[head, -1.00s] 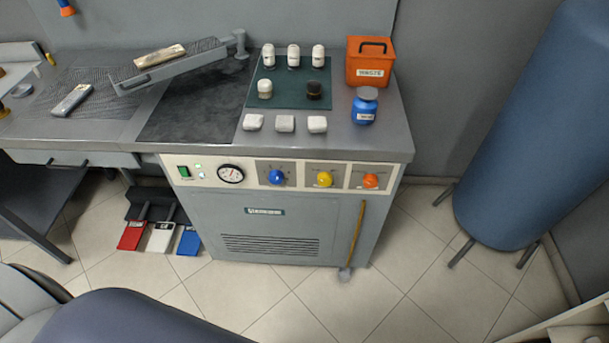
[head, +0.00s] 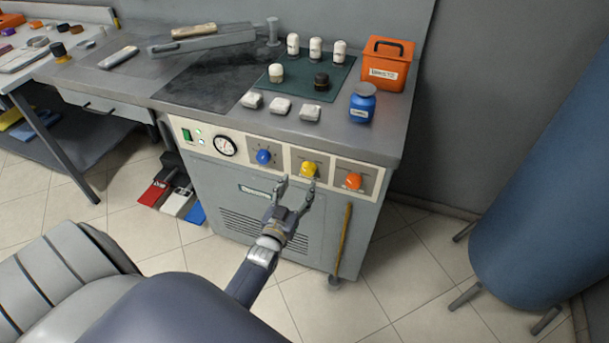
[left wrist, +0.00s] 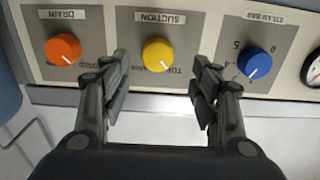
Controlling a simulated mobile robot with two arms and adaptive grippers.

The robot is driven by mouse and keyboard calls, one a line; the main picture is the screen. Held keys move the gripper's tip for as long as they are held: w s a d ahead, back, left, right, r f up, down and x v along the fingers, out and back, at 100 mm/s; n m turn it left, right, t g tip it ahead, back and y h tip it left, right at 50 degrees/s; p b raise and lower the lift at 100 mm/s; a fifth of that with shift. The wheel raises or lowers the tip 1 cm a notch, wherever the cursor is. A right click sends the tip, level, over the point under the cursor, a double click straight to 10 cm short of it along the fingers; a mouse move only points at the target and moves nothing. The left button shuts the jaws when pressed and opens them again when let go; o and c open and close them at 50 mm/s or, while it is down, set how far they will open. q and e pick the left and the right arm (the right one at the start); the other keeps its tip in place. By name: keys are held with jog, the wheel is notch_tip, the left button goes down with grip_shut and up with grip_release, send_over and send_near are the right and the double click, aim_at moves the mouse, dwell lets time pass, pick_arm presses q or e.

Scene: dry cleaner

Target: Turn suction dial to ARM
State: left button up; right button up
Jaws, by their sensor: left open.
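The yellow suction dial (head: 309,169) is the middle of three dials on the cream front panel. In the left wrist view the yellow dial (left wrist: 158,55) sits beside a SUCTION label, and its white pointer mark faces toward the lower right of the picture. The small position words near it are too blurred to read surely. My left gripper (head: 296,183) is open and empty, just in front of and below the yellow dial. In the left wrist view its two fingers (left wrist: 160,85) stand apart on either side of the dial, not visibly touching it. My right gripper is not in view.
A blue dial (head: 263,156) and an orange DRAIN dial (head: 353,181) flank the yellow one closely. A pressure gauge (head: 224,146) is farther left. A yellow-brown rod (head: 343,240) hangs below the panel. The worktop (head: 385,140) overhangs above, bearing an orange waste bin (head: 388,66) and a blue bottle (head: 363,103).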

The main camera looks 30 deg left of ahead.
aim_at(307, 172)
pick_arm(q)
jog(key=x, duration=0.4)
jog(key=shift+w+d, duration=0.15)
jog(key=shift+w, duration=0.05)
jog(key=shift+x, duration=0.85)
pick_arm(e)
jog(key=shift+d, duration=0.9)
